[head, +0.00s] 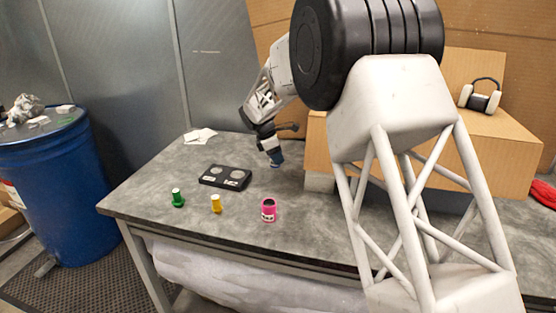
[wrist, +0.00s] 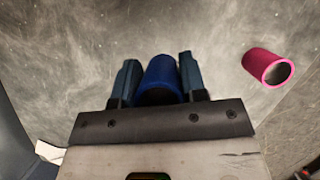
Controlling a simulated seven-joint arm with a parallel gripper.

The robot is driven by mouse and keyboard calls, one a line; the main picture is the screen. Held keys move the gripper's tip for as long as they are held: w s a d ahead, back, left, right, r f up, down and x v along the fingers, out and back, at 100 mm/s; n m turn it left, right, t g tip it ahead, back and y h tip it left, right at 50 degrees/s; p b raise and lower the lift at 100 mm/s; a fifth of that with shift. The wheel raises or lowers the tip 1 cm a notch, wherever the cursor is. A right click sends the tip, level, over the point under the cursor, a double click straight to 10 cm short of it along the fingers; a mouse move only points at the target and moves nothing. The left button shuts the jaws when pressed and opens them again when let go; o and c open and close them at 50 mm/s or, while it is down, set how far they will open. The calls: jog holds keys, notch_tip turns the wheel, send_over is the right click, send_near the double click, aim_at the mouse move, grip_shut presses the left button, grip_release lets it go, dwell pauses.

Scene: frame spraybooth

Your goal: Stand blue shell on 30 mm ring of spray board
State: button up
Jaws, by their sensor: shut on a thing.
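My gripper (wrist: 157,82) is shut on the blue shell (wrist: 160,75), which sits between its two fingers in the wrist view. In the head view, the blue shell (head: 276,160) shows at the tip of my gripper (head: 271,149), over the table right of the spray board. I cannot tell how far it is above the table. The spray board (head: 226,176) is a dark flat board with two pale round rings on top and small white labels. It lies on the grey table left of my gripper. The wrist view does not show the board.
A pink shell (head: 268,210) stands near the table's front edge; it also shows in the wrist view (wrist: 262,66). A yellow piece (head: 216,204) and a green piece (head: 178,198) stand left of it. White papers (head: 200,136) lie behind the board. A cardboard box (head: 440,150) stands right.

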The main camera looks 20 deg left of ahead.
jog(key=w+a+n+t+y, duration=0.15)
jog(key=a+n, duration=0.35)
jog(key=a, duration=0.9)
jog(key=n, duration=0.3)
send_over(221, 168)
jog(key=s, duration=0.1)
jog(key=f, duration=0.1)
jog(key=shift+s+a+f+t+y, duration=0.15)
jog(key=shift+s+a+t+y, duration=0.05)
jog(key=shift+a+t+y, duration=0.2)
jog(key=shift+f, duration=0.1)
jog(key=shift+f, duration=1.9)
jog(key=shift+f, duration=0.9)
jog(key=o, duration=1.1)
jog(key=shift+c, duration=0.2)
